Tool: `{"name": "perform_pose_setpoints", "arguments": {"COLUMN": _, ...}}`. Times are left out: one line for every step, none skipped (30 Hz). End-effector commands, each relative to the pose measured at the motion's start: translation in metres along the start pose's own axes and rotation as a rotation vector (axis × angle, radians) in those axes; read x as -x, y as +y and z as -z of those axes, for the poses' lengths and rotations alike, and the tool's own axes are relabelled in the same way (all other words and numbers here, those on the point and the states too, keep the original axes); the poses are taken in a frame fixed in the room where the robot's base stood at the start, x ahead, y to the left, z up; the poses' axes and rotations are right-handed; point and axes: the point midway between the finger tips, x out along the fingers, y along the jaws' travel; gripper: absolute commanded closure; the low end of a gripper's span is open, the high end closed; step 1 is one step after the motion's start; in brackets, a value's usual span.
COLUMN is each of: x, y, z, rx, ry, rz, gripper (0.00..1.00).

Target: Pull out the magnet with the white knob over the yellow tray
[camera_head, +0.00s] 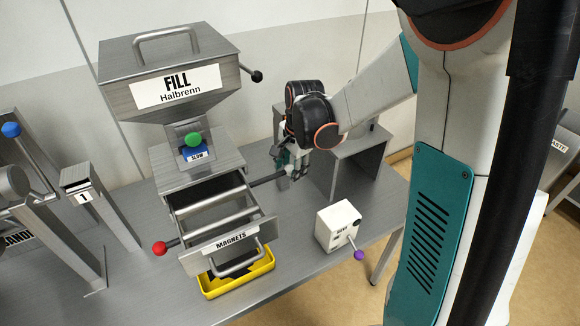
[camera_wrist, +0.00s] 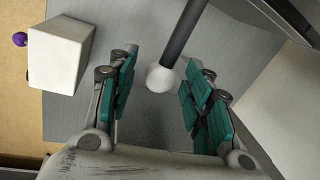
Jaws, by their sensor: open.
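The white knob (camera_wrist: 160,78) sits at the end of a dark magnet rod (camera_wrist: 186,35) in the wrist view. In the head view the dark rod (camera_head: 268,179) juts from the right side of the magnet housing, and my gripper largely hides its knob. My gripper (camera_wrist: 160,88) is open, with its teal fingers on either side of the knob and visible gaps to it. In the head view my gripper (camera_head: 290,165) is at the rod's outer end. The yellow tray (camera_head: 236,283) is on the table below the MAGNETS front plate (camera_head: 228,240).
A red knob (camera_head: 160,248) sticks out at the left of the housing. A white box (camera_head: 338,225) with a purple knob (camera_head: 359,255) stands front right. A grey metal stand (camera_head: 352,160) is behind my gripper. The FILL hopper (camera_head: 172,75) rises above. Table between box and tray is clear.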

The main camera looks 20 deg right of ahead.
Motion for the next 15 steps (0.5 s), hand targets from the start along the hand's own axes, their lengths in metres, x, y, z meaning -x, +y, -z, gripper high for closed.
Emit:
{"name": "perform_pose_setpoints", "arguments": {"x": 0.000, "y": 0.000, "z": 0.000, "rx": 0.000, "ry": 0.000, "rz": 0.000, "gripper": 0.54}}
{"name": "perform_pose_setpoints", "arguments": {"x": 0.001, "y": 0.000, "z": 0.000, "rx": 0.000, "ry": 0.000, "rz": 0.000, "gripper": 0.54}}
{"name": "perform_pose_setpoints", "arguments": {"x": 0.002, "y": 0.000, "z": 0.000, "rx": 0.000, "ry": 0.000, "rz": 0.000, "gripper": 0.54}}
{"name": "perform_pose_setpoints", "arguments": {"x": 0.004, "y": 0.000, "z": 0.000, "rx": 0.000, "ry": 0.000, "rz": 0.000, "gripper": 0.54}}
{"name": "perform_pose_setpoints", "arguments": {"x": 0.006, "y": 0.000, "z": 0.000, "rx": 0.000, "ry": 0.000, "rz": 0.000, "gripper": 0.54}}
{"name": "perform_pose_setpoints", "arguments": {"x": 0.009, "y": 0.000, "z": 0.000, "rx": 0.000, "ry": 0.000, "rz": 0.000, "gripper": 0.54}}
{"name": "perform_pose_setpoints", "arguments": {"x": 0.013, "y": 0.000, "z": 0.000, "rx": 0.000, "ry": 0.000, "rz": 0.000, "gripper": 0.54}}
{"name": "perform_pose_setpoints", "arguments": {"x": 0.017, "y": 0.000, "z": 0.000, "rx": 0.000, "ry": 0.000, "rz": 0.000, "gripper": 0.54}}
{"name": "perform_pose_setpoints", "arguments": {"x": 0.023, "y": 0.000, "z": 0.000, "rx": 0.000, "ry": 0.000, "rz": 0.000, "gripper": 0.54}}
{"name": "perform_pose_setpoints", "arguments": {"x": 0.029, "y": 0.000, "z": 0.000, "rx": 0.000, "ry": 0.000, "rz": 0.000, "gripper": 0.54}}
{"name": "perform_pose_setpoints", "arguments": {"x": 0.034, "y": 0.001, "z": 0.000, "rx": 0.000, "ry": 0.000, "rz": 0.000, "gripper": 0.54}}
{"name": "perform_pose_setpoints", "arguments": {"x": 0.042, "y": 0.000, "z": 0.000, "rx": 0.000, "ry": 0.000, "rz": 0.000, "gripper": 0.54}}
{"name": "perform_pose_setpoints", "arguments": {"x": 0.049, "y": 0.000, "z": 0.000, "rx": 0.000, "ry": 0.000, "rz": 0.000, "gripper": 0.54}}
{"name": "perform_pose_setpoints", "arguments": {"x": 0.055, "y": 0.000, "z": 0.000, "rx": 0.000, "ry": 0.000, "rz": 0.000, "gripper": 0.54}}
{"name": "perform_pose_setpoints", "arguments": {"x": 0.063, "y": 0.001, "z": 0.000, "rx": 0.000, "ry": 0.000, "rz": 0.000, "gripper": 0.54}}
